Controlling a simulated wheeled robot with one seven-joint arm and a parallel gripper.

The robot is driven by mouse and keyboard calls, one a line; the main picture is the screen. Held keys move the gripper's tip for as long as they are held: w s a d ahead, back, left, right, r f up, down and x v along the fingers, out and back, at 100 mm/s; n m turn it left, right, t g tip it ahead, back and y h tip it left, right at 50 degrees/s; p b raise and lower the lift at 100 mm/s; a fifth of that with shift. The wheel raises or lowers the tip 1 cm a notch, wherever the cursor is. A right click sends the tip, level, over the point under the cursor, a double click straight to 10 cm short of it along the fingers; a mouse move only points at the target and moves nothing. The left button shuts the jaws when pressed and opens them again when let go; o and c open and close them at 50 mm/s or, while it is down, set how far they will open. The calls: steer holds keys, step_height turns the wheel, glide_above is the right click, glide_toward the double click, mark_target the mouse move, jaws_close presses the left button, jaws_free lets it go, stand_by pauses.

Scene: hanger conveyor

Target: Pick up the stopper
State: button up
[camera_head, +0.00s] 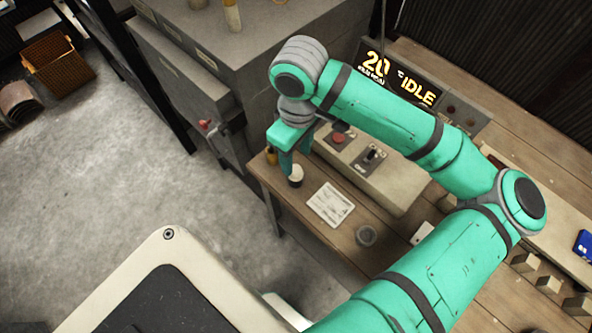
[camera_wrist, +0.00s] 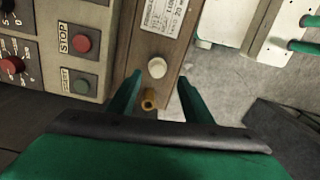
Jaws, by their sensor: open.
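A small pale round-topped piece with a dark lower part (camera_head: 296,176) stands near the left end of the wooden bench; its white top shows in the wrist view (camera_wrist: 157,67). A small amber-brown piece with a dark hole in its top (camera_wrist: 149,99) is beside it, also in the head view (camera_head: 271,156). I cannot tell for certain which is the stopper. My gripper (camera_wrist: 160,77) is open and empty, pointing down over the bench end. In the wrist view both pieces lie between the fingers, the white one near the fingertips. No contact shows.
A control box with stop and start buttons (camera_head: 372,170) stands close beside my gripper. The bench edge is close, with open floor beyond.

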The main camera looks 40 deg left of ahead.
mark_target(296, 168)
steer(key=shift+s+f, duration=0.1)
steer(key=shift+f, duration=0.4)
steer(key=shift+w+a+f, duration=0.15)
steer(key=shift+f, duration=1.15)
steer(key=shift+w+a+f, duration=0.1)
steer(key=shift+f, duration=1.15)
steer(key=c, duration=1.2)
steer(key=shift+o, duration=0.2)
steer(key=shift+w+r, duration=0.1)
